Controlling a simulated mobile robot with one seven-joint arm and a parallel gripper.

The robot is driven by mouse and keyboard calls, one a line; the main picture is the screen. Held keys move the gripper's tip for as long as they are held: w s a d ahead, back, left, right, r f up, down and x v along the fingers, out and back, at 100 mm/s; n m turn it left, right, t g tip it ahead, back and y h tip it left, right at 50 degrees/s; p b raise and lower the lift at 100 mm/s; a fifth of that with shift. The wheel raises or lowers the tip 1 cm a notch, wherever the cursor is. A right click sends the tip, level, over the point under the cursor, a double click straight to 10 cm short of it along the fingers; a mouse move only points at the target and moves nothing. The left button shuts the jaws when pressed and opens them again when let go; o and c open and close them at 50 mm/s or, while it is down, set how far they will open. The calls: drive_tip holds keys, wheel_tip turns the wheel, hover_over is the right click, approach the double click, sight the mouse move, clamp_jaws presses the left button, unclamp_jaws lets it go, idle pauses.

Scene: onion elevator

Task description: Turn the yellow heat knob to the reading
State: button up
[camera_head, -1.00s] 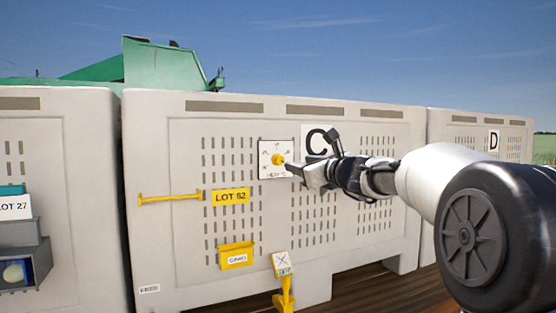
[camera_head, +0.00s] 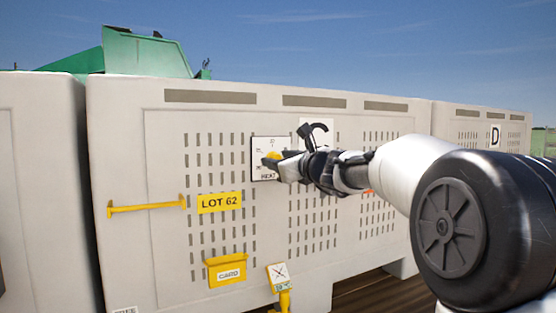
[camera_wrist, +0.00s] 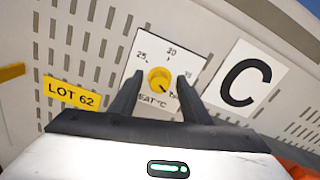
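The yellow heat knob (camera_wrist: 159,79) sits on a white dial plate (camera_wrist: 172,54) marked HEAT °C, with 25, 30 and 35 legible. A dark mark on the knob points to the lower right, where the lettering is partly hidden. My gripper (camera_wrist: 160,77) is open, with one finger left and one right of the knob; I cannot tell whether they touch it. In the head view the knob (camera_head: 271,158) and plate (camera_head: 264,145) show just beyond my gripper (camera_head: 277,164), which covers part of both. No separate reading is legible.
The grey bin wall carries a LOT 62 label (camera_head: 220,202), a yellow bar handle (camera_head: 146,206), a yellow CARD holder (camera_head: 226,270) and a yellow post sign (camera_head: 279,277). A large C sign (camera_wrist: 243,80) is close right of the dial. Bin D (camera_head: 495,136) stands farther right.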

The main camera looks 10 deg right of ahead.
drive_tip(key=c, duration=1)
drive_tip(key=shift+c, duration=0.2)
drive_tip(key=shift+b, duration=0.3)
